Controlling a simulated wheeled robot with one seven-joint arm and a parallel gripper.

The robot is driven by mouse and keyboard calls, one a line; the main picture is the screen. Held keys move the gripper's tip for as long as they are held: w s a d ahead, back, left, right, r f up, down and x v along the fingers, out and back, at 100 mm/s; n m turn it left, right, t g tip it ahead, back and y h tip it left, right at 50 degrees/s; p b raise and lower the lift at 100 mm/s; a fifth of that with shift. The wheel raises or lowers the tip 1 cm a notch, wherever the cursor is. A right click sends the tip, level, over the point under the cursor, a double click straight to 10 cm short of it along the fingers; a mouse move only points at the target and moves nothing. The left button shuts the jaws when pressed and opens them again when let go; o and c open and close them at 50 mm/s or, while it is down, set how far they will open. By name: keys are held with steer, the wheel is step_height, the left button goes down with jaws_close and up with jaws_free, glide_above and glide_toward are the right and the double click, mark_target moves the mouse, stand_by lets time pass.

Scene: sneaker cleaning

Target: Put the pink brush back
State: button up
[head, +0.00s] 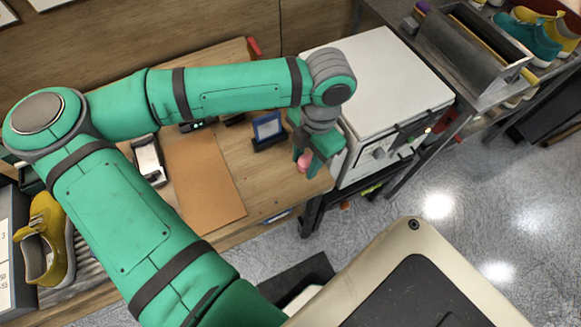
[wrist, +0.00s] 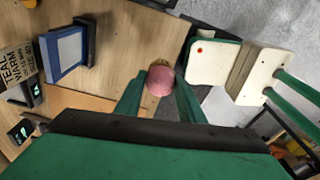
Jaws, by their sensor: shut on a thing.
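The pink brush (wrist: 160,82) shows end-on as a round pink shape with a tan edge, between the two green fingers of my gripper (wrist: 160,98) in the wrist view. My gripper is shut on it. In the head view my gripper (head: 303,160) is over the right front corner of the wooden bench, beside the white cabinet, and a bit of the pink brush (head: 304,162) shows at its fingers. The rest of the brush is hidden, and I cannot tell whether it touches the bench.
A blue-framed stand (head: 268,130) is just left of my gripper. The white cabinet (head: 385,75) stands close on the right. A brown mat (head: 205,180) lies on the wooden bench (head: 270,190). A yellow sneaker (head: 42,240) is far left. A grey caddy (head: 480,65) sits top right.

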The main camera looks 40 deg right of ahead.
steer(key=w+f, duration=0.2)
steer(key=f, duration=0.1)
steer(key=w+a+f, duration=0.1)
steer(key=f, duration=0.1)
steer(key=shift+w+a+f, duration=0.1)
steer(key=shift+w, duration=0.2)
steer(key=f, duration=0.3)
steer(key=shift+w+a+f, duration=0.1)
steer(key=shift+w+f, duration=0.2)
steer(key=shift+w, duration=0.1)
steer(key=shift+s, duration=0.25)
steer(key=o, duration=0.9)
steer(key=shift+w, duration=0.1)
steer(key=shift+o, duration=0.2)
steer(key=shift+a, duration=0.1)
steer(key=shift+r, duration=0.15)
step_height(320, 180, up, 12)
steer(key=d, duration=0.1)
steer(key=shift+d, duration=0.35)
